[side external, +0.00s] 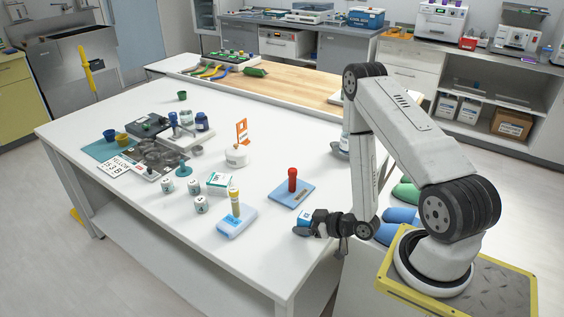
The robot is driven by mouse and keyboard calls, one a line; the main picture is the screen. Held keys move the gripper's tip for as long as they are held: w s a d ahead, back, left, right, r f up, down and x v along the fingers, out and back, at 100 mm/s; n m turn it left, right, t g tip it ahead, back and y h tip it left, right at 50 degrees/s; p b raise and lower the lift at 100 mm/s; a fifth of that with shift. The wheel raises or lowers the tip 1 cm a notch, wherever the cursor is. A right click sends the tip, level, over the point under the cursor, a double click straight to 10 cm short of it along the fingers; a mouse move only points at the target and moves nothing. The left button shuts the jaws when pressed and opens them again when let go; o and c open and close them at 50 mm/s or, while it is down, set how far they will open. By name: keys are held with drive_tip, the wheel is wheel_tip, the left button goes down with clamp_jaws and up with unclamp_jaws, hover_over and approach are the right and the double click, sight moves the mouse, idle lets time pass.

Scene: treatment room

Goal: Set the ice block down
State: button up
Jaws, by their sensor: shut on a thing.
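My gripper (303,227) is at the table's near right edge, low over the white table top. It is shut on a small blue block with a pale marking, which I take to be the ice block (306,217). The fingers and wrist hide part of the block. I cannot tell whether its underside touches the table.
A pale blue slab (225,228) with a yellow-capped tube is to the left. Small white jars (201,204) and a teal-white box (217,181) stand further left. The front table corner is clear.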

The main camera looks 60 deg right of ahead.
drive_tip(key=shift+f, duration=0.3)
drive_tip(key=o, duration=1.3)
drive_tip(key=shift+v, duration=3.85)
drive_tip(key=shift+o, duration=0.2)
